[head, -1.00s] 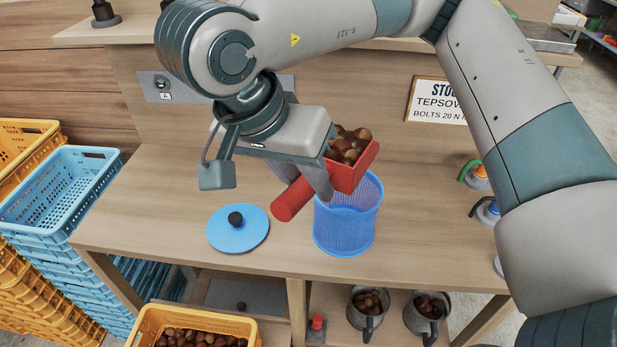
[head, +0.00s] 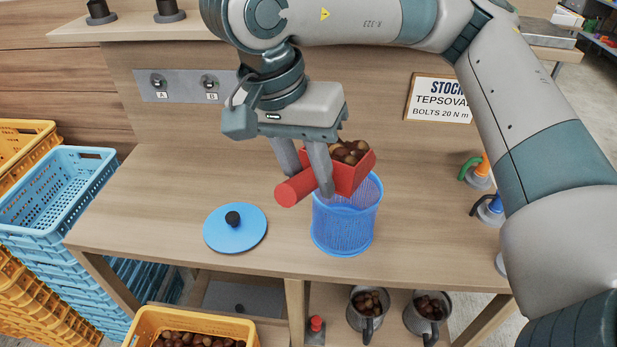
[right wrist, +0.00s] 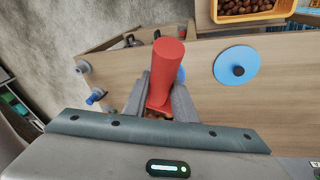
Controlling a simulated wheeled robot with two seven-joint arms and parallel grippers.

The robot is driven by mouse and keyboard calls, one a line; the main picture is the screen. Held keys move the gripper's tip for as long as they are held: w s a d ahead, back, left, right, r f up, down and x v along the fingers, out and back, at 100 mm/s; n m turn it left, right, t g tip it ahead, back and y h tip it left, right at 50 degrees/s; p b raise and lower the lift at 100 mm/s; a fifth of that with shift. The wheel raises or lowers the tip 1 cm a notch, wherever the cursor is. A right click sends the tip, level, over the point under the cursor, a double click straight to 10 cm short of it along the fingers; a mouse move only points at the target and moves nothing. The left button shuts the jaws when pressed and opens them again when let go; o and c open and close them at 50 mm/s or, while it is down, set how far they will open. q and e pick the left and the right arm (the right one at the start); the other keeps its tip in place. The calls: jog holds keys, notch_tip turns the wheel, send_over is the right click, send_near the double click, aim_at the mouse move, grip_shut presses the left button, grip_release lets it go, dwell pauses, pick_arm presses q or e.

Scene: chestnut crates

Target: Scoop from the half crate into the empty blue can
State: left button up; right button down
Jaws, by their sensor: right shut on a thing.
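My right gripper (head: 305,180) is shut on the handle of a red scoop (head: 355,176), which also shows in the right wrist view (right wrist: 168,70). The scoop is heaped with brown chestnuts (head: 347,151) and is held above the blue mesh can (head: 343,228), overlapping its rim in the head view. The can stands upright on the bench; its far rim is partly hidden by the scoop. A yellow crate (head: 190,316) of chestnuts is at the bottom left of the head view, cut off by the edge. My left gripper is not in view.
A blue lid (head: 235,229) with a black knob lies on the bench (head: 150,200) left of the can. Metal mugs (head: 368,311) of chestnuts are on the shelf below. Stacked blue crates (head: 55,190) stand left.

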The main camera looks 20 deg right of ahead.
jog(key=shift+w+d+r, duration=0.15)
jog(key=shift+r, duration=0.2)
jog(key=shift+w+d+r+y, duration=0.1)
jog(key=shift+r+y, duration=0.05)
jog(key=shift+y, duration=0.15)
jog(key=shift+w+d+r+g+y+p, duration=0.3)
jog(key=shift+d+r+g+y+p, duration=0.1)
jog(key=shift+d+r+g+p, duration=0.15)
jog(key=shift+w+d+r+g+y+p, duration=0.15)
jog(key=shift+w+d+r+g+y, duration=0.15)
jog(key=shift+d+r+g+y, duration=0.15)
jog(key=shift+w+d+r+g+y+p, duration=0.2)
jog(key=shift+w+d+r+y, duration=0.1)
jog(key=shift+r+y, duration=0.25)
jog(key=shift+w+d+r+g+y, duration=0.4)
jog(key=shift+w+d+r+y, duration=0.2)
jog(key=shift+d+r, duration=0.15)
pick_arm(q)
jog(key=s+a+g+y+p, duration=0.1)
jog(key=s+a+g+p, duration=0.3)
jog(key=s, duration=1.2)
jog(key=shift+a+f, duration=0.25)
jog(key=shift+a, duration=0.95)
pick_arm(e)
jog(key=w+d+r+g+y, duration=0.2)
jog(key=w+d+r+y, duration=0.1)
jog(key=d, duration=0.2)
jog(key=shift+w+d+n+g+y, duration=0.15)
jog(key=shift+w+n+g+y, duration=0.15)
jog(key=shift+n+g, duration=0.1)
